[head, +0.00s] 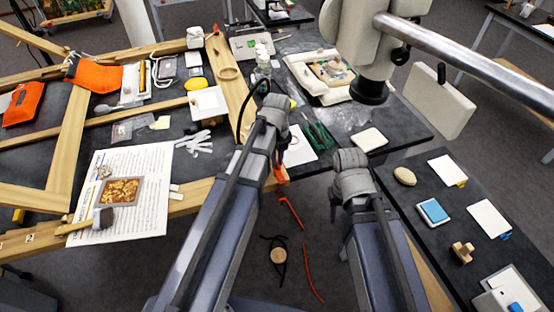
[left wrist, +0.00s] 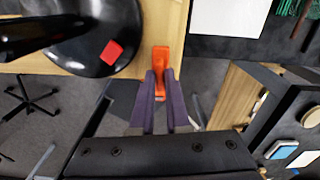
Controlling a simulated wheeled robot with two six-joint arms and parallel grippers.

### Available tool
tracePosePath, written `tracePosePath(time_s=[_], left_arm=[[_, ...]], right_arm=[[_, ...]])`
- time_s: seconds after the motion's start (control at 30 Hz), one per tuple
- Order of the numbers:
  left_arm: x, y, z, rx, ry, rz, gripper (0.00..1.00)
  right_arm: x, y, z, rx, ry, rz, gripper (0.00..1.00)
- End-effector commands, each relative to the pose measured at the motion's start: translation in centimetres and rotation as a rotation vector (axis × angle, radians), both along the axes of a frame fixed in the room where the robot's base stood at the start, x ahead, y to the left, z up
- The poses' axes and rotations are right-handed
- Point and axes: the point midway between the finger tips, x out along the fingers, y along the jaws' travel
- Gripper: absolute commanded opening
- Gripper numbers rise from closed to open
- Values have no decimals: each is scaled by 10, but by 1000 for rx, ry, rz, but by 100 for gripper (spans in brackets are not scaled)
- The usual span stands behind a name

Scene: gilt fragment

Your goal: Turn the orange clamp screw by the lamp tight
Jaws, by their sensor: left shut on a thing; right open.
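The orange clamp screw (left wrist: 161,66) stands at the wooden table edge in the left wrist view. My left gripper (left wrist: 160,88) is shut on its near end, one purple-grey finger on each side. The round black lamp base (left wrist: 95,45), with a red square on it, lies just left of the clamp. In the head view the clamp's orange part (head: 281,175) shows at the frame edge, and my left gripper (head: 279,150) is mostly hidden by its own arm.
A wooden frame table (head: 85,115) holds papers, gloves and tools at left. A dark side table (head: 430,260) with pads and blocks stands at right. A pale overhead arm with a metal tube (head: 470,62) hangs at upper right. Orange and red pieces lie on the floor.

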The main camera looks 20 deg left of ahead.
Motion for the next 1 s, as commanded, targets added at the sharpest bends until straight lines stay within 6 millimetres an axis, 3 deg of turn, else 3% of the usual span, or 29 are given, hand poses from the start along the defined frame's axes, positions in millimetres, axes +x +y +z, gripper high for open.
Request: tracePosePath(time_s=[0.37,0.4,0.63,1.0], left_arm=[[0,0,0,0,0,-3,0],[0,0,0,0,0,-3,17],[0,0,0,0,0,-2,43],[0,0,3,0,0,-2,44]], right_arm=[[0,0,0,0,0,0,50],[0,0,0,0,0,0,50],[0,0,0,0,0,0,50],[0,0,3,0,0,0,50]])
